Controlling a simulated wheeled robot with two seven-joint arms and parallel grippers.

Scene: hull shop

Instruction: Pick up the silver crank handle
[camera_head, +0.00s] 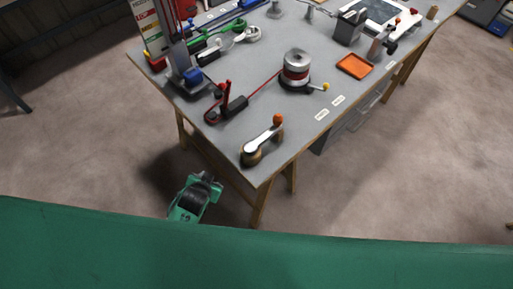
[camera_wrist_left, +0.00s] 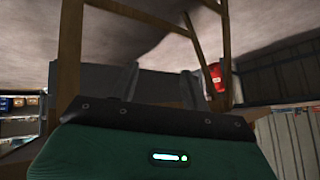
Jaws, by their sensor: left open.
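The silver crank handle (camera_head: 262,138) is at the near corner of the grey workbench (camera_head: 215,148). It is a silver arm with an orange knob (camera_head: 277,119) at its far end and a round brownish base (camera_head: 251,154) at its near end. My left gripper (camera_head: 210,180) is off the bench, to the left of and below its near corner, apart from the crank. In the left wrist view its two fingers (camera_wrist_left: 160,84) stand apart with nothing between them. The crank is not visible in that view. My right gripper is not in view.
A spool (camera_head: 296,68) with a red line running to a small black and red device (camera_head: 232,106) stands beyond the crank. An orange tray (camera_head: 355,66) lies to the right. Wooden bench legs (camera_wrist_left: 68,50) show close in the left wrist view, with a red object (camera_wrist_left: 216,78).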

